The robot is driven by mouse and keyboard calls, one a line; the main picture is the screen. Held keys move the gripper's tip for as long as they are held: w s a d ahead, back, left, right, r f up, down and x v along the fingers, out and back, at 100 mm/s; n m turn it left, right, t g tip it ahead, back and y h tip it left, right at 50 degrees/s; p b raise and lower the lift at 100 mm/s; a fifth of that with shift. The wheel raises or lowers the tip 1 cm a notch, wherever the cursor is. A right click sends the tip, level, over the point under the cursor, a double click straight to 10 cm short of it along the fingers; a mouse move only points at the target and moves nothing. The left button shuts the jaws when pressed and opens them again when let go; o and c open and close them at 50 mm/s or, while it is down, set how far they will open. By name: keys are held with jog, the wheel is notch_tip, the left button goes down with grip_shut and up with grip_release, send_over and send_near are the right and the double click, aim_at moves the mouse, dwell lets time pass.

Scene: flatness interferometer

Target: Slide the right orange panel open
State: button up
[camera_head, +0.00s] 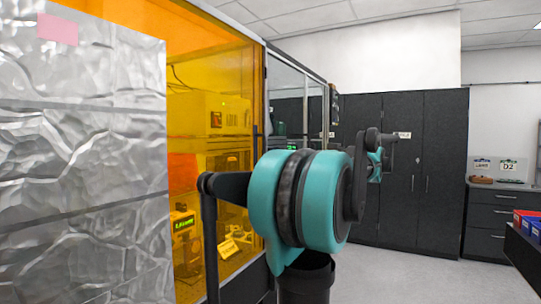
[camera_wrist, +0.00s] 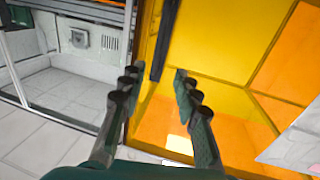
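The right orange panel (camera_head: 222,75) is a see-through amber sheet in a dark frame, left of centre in the head view. In the wrist view the orange panel (camera_wrist: 220,40) fills the upper middle and right. A black upright handle bar (camera_wrist: 163,40) stands near its left edge there. My gripper (camera_wrist: 156,80) is open, with the bar's lower end between its fingertips in the picture. I see no contact, and I cannot tell the depth between them. In the head view my teal and black arm hides the lower right of the panel, and I cannot make out my fingers.
A crumpled silvery sheet (camera_head: 85,170) covers the left of the head view. Instruments (camera_head: 225,130) show behind the amber sheet. Dark cabinets (camera_head: 400,170) line the back wall, with clear floor (camera_head: 400,275) before them. A white-floored bay (camera_wrist: 70,85) lies left of the panel.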

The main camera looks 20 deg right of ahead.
jog(key=x, duration=1.7)
jog(key=shift+w, duration=0.2)
grip_shut()
